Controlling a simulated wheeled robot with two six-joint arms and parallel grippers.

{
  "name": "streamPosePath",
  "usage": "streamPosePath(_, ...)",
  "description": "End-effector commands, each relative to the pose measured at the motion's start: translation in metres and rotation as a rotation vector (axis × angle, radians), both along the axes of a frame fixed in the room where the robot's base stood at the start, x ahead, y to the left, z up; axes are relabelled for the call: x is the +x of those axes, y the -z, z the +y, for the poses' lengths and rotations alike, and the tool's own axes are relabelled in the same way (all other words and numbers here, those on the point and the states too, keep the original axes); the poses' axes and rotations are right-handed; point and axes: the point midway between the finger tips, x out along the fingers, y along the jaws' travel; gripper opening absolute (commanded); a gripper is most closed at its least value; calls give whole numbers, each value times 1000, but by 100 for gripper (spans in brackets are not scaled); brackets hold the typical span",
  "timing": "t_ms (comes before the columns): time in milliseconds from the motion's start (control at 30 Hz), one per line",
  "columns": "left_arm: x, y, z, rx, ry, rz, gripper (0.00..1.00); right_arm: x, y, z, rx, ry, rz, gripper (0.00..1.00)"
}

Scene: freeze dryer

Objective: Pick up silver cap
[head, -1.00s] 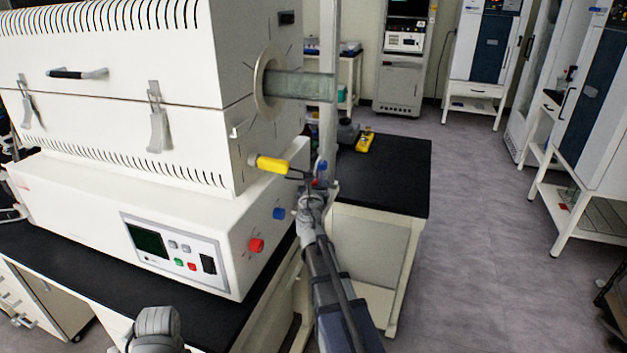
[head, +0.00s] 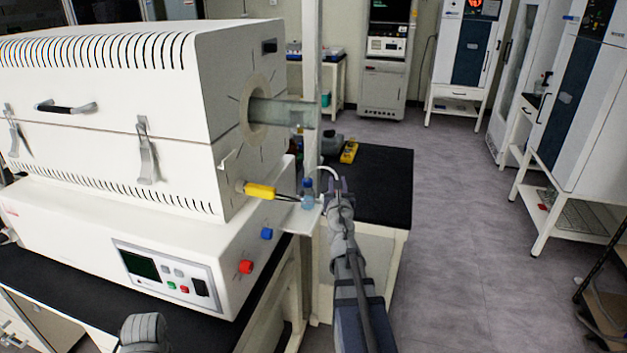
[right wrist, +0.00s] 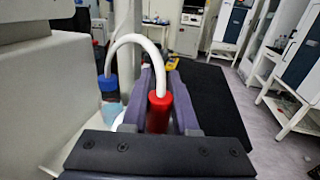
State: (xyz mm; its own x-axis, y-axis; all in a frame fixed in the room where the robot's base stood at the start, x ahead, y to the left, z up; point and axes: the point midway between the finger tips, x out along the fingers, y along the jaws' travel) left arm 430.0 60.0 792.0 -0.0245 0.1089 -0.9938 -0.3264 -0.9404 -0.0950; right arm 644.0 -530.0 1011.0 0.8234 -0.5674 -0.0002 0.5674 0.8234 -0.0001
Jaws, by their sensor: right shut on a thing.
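I cannot make out a silver cap in either view. My right gripper (head: 341,188) is right of a small blue-capped bottle (head: 307,192). In the right wrist view, this gripper (right wrist: 158,85) is shut on a red cylinder (right wrist: 159,112). A white curved tube (right wrist: 125,40) arches from the cylinder to the blue-capped bottle (right wrist: 109,88) at left. The tube also shows faintly in the head view. The furnace's glass tube (head: 285,113) sticks out from its round flange, above and left of the gripper. My left gripper is not in view.
The white tube furnace (head: 110,110) fills the left, with a yellow-handled part (head: 260,190) on its side. A pale upright post (head: 311,80) stands near the bottle. A black-topped bench (head: 385,180) carries a yellow device (head: 349,152). Open floor (head: 460,240) lies right.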

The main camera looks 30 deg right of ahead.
Motion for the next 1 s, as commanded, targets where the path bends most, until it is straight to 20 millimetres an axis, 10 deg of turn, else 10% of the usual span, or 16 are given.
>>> streamPosePath(400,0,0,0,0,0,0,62,-56,0,-48,0,1,0,0)
streamPosePath(1000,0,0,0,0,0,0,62,-61,0,-53,0,-1,0,0)
